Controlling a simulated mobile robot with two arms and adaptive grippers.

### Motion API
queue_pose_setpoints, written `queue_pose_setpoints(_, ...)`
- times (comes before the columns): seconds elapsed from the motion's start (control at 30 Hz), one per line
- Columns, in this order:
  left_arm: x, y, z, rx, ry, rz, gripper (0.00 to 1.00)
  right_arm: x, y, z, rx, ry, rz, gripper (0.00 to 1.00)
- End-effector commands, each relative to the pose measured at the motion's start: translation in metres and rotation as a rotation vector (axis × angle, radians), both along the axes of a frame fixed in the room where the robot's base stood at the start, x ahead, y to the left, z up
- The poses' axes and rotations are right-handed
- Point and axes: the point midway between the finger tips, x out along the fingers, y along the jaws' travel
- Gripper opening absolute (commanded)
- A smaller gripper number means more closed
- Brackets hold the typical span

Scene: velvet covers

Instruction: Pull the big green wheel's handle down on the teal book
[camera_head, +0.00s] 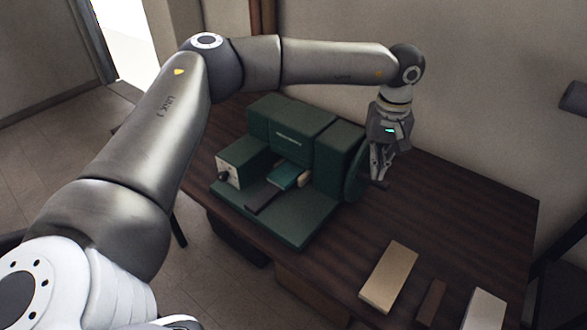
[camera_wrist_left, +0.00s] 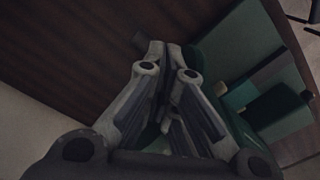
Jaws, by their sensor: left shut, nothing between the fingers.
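The green press (camera_head: 290,122) stands on the dark wooden table, with its flat bed toward the front left. The teal book (camera_head: 287,175) lies on the bed against the press body; a teal patch in the left wrist view (camera_wrist_left: 241,94) looks like it. The big green wheel (camera_head: 354,176) is on the press's right side, seen nearly edge-on and partly behind my gripper. My left gripper (camera_head: 377,180) points down beside the wheel, fingers shut and empty; they also show in the left wrist view (camera_wrist_left: 163,50). I cannot make out the handle clearly or whether the fingers touch it.
A tan block (camera_head: 389,277), a brown strip (camera_head: 431,302) and a pale block (camera_head: 485,309) lie at the table's front right. The table (camera_head: 465,215) is bare right of the wheel. A wall stands close behind. My left arm passes above the press.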

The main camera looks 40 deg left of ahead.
Motion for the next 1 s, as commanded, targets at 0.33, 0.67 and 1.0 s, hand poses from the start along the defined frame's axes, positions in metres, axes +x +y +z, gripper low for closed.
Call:
queue_pose_setpoints(0.33, 0.0, 0.0, -0.012, 0.0, 0.0, 0.0, 0.0, 0.0, 0.0, -0.008, 0.0, 0.0, 0.0, 0.41)
queue_pose_setpoints(0.67, -0.001, 0.0, -0.019, 0.0, 0.0, 0.0, 0.0, 0.0, 0.0, -0.012, 0.0, 0.0, 0.0, 0.41)
queue_pose_setpoints(1.0, -0.005, 0.0, -0.029, 0.0, 0.001, 0.0, 0.0, 0.0, 0.0, -0.02, 0.0, 0.0, 0.0, 0.41)
